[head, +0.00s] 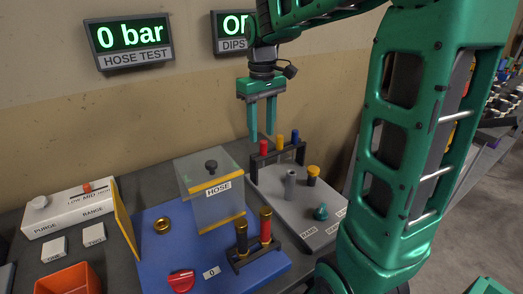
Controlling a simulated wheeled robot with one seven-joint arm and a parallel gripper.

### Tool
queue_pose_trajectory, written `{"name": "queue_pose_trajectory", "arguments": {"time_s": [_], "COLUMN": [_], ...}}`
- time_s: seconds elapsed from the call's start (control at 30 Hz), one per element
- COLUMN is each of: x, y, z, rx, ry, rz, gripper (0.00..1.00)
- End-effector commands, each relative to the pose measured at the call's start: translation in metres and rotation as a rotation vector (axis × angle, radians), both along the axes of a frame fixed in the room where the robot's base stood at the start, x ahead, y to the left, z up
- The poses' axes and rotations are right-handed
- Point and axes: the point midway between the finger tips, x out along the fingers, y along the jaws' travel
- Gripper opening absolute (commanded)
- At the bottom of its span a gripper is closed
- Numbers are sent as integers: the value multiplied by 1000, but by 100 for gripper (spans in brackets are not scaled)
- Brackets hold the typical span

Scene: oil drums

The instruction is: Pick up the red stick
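A black rack (258,165) at the back of the grey board holds three upright sticks with coloured tops. The red stick (263,147) is leftmost, then the yellow stick (279,143) and the blue stick (295,137). Their lower parts are hard to make out. My gripper (262,137) points down, with its two green fingers apart and nothing visible between them. Its fingertips appear close to the top of the red stick in the picture; I cannot tell the depth between them or whether they touch.
A clear HOSE box (215,205) stands left of the rack. A grey cylinder (290,184), a yellow-capped piece (313,175) and a teal piece (321,212) stand on the grey board.

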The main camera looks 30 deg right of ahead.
Motion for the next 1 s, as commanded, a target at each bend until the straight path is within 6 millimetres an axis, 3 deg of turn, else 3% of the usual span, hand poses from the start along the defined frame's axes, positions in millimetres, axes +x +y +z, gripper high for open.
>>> {"name": "queue_pose_trajectory", "arguments": {"time_s": [0.33,0.67,0.83,1.0], "x": [-6,-5,-6,-5], "y": [-2,-2,-2,-2], "z": [-44,-50,-50,-50], "rx": [1,0,0,0], "ry": [3,0,0,0], "rz": [-1,-1,0,0], "gripper": [39,39,1,0]}}
